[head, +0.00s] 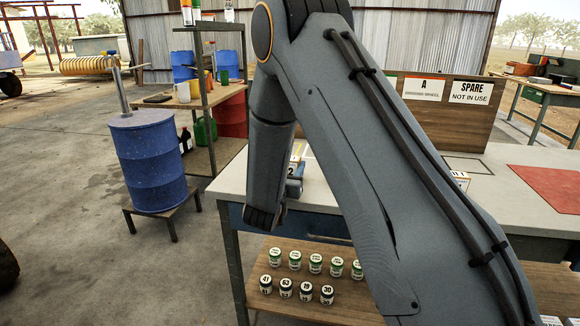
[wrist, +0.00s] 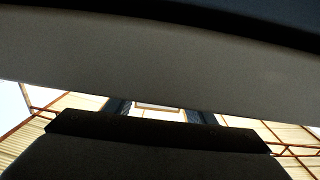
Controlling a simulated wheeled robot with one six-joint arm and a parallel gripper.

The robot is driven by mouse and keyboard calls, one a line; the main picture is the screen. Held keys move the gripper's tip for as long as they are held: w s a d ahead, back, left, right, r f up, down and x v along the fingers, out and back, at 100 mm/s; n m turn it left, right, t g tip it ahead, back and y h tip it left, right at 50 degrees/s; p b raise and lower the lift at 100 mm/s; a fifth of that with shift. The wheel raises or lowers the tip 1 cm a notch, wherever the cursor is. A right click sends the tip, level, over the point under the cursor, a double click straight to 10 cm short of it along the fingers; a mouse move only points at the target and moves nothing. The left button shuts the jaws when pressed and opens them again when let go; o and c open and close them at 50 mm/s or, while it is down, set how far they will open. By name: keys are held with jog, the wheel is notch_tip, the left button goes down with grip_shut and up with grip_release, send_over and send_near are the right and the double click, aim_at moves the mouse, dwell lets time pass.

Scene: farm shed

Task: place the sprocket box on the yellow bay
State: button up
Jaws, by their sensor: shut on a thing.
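My gripper is hidden behind my own arm in the head view, where only the wrist end shows above the left part of the workbench. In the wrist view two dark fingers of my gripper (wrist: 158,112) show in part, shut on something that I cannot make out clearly. A pale label with a "2" (head: 291,171) shows beside my wrist; I cannot tell whether it belongs to the sprocket box. Yellow lines of the yellow bay (head: 299,149) show on the bench behind my wrist, mostly covered by my arm.
The workbench (head: 512,160) carries a red bay (head: 553,186), a dark-outlined bay (head: 468,165) and a small labelled box (head: 460,179). Several jars (head: 315,264) fill the lower shelf. A blue drum (head: 149,165) stands left.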

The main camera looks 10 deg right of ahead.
jog(key=shift+f, duration=0.2)
jog(key=o, duration=1.1)
